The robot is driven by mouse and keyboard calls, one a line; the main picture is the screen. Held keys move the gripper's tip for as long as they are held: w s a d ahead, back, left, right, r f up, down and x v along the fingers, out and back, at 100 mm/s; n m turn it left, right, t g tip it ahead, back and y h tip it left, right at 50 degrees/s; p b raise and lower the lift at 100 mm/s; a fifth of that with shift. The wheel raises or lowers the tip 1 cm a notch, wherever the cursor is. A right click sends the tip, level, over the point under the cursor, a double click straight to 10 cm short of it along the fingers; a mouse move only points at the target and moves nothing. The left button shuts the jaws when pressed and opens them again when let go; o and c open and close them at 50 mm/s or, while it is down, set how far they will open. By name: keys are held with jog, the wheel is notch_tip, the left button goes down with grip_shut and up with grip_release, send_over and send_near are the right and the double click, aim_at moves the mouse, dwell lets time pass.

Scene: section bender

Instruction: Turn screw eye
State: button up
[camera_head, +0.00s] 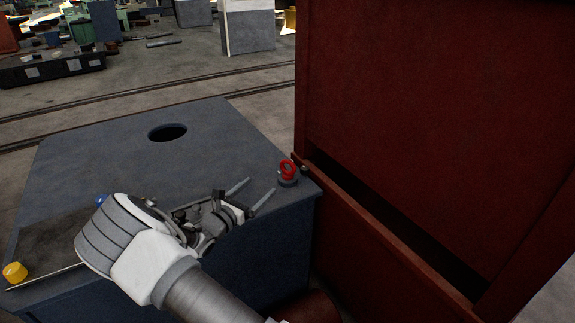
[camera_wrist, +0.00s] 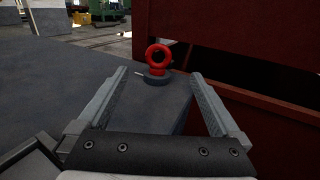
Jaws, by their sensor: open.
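The screw eye (camera_head: 287,170) is a red ring standing upright on a dark round base near the right corner of the blue-grey machine top. It also shows in the wrist view (camera_wrist: 158,56), with its ring facing the camera and its dark base below. My gripper (camera_head: 262,192) is open and empty, just left of and short of the screw eye. In the wrist view its two fingers (camera_wrist: 163,88) point forward, one on each side of the line to the screw eye. The ring is beyond the fingertips and looks untouched.
The blue-grey machine top (camera_head: 215,130) has a round hole (camera_head: 167,132) and is mostly clear. A tall dark red panel (camera_head: 430,120) stands close to the right of the screw eye. A yellow knob (camera_head: 15,271) is at the lower left.

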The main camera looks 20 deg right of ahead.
aim_at(285, 162)
jog(key=b+x, duration=0.3)
jog(key=x, duration=1.4)
jog(key=shift+w+b, duration=0.2)
jog(key=shift+b, duration=0.15)
jog(key=c, duration=1.2)
jog(key=shift+w+m+g+h+b, duration=0.1)
jog(key=shift+m+g+h+b, duration=0.65)
jog(key=shift+m+g+h, duration=0.8)
jog(key=m+g+b, duration=0.2)
jog(key=g+b, duration=0.1)
jog(key=g, duration=0.1)
jog(key=shift+r+g, duration=0.15)
jog(key=shift+g, duration=0.1)
jog(key=o, duration=1.2)
